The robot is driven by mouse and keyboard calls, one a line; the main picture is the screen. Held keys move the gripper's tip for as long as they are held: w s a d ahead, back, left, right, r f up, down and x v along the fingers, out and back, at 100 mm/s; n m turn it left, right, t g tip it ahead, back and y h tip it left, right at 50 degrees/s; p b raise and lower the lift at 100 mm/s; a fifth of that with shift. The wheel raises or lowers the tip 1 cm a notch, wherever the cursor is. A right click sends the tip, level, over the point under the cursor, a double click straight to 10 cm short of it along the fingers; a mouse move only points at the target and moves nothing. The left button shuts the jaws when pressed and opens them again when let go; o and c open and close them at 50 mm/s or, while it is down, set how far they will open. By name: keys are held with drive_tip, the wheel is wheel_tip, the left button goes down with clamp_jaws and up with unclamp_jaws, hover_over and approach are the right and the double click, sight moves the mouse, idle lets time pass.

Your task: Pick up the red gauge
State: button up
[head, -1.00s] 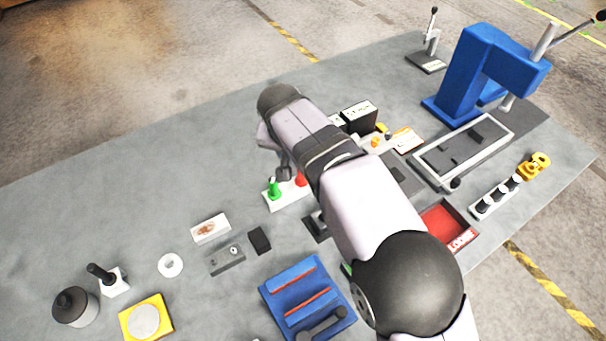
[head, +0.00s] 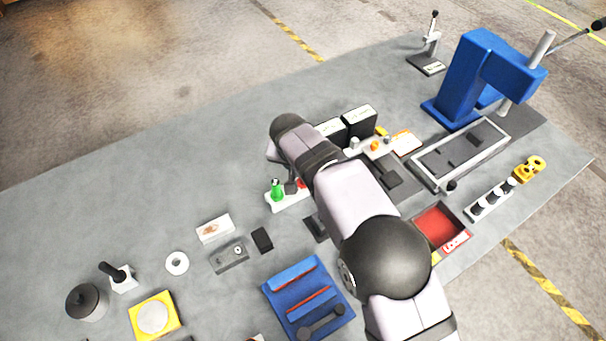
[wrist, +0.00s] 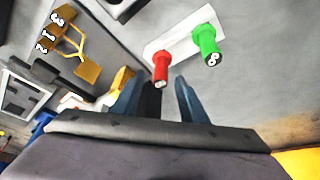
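The red gauge (wrist: 161,68) stands in a white holder (wrist: 182,34) beside a green gauge (wrist: 207,42). In the head view the red gauge (head: 301,183) shows only in part, beside my arm, and the green gauge (head: 277,190) is clear to its left. My gripper (wrist: 160,98) is empty, its two fingers apart. In the wrist view the red gauge's near end shows just beyond the gap between the fingertips, and I see no contact. In the head view my gripper (head: 291,188) is a small dark shape between the two gauges.
Two black boxes (head: 358,122) stand behind my arm. A red tray (head: 437,226) lies to the right and a blue fixture (head: 305,300) in front. A blue press (head: 480,75) stands at the back right. The grey table is clear at the left.

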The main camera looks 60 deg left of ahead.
drive_tip(key=shift+w+a+f, duration=0.15)
drive_tip(key=shift+f, duration=0.5)
clamp_jaws()
drive_tip(key=shift+r, duration=0.1)
